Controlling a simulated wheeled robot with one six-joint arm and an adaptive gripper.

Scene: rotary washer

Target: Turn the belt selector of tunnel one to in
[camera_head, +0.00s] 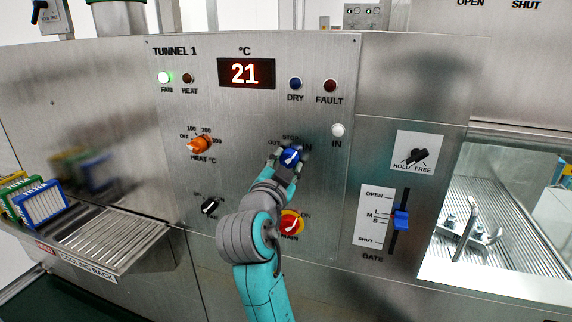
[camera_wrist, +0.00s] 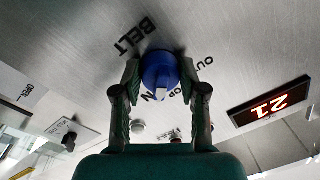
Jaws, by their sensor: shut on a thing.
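The belt selector is a blue round knob (camera_head: 290,156) on the TUNNEL 1 panel, with OUT, STOP and IN lettered around it. My gripper (camera_head: 285,163) is shut on the knob, one finger on each side. In the wrist view the knob (camera_wrist: 161,72) sits between the fingers of my gripper (camera_wrist: 160,88), beside the word BELT. A white mark on the knob's rim faces the lower side there, close to a partly hidden label ending in N. The IN lamp (camera_head: 338,130) at the right is whitish; I cannot tell if it is lit.
A red and yellow MAIN switch (camera_head: 291,223) is just below my gripper. An orange heat knob (camera_head: 199,145) and a black switch (camera_head: 209,205) are to the left. The blue gate slider (camera_head: 400,220) is at the right. The display (camera_head: 246,73) reads 21.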

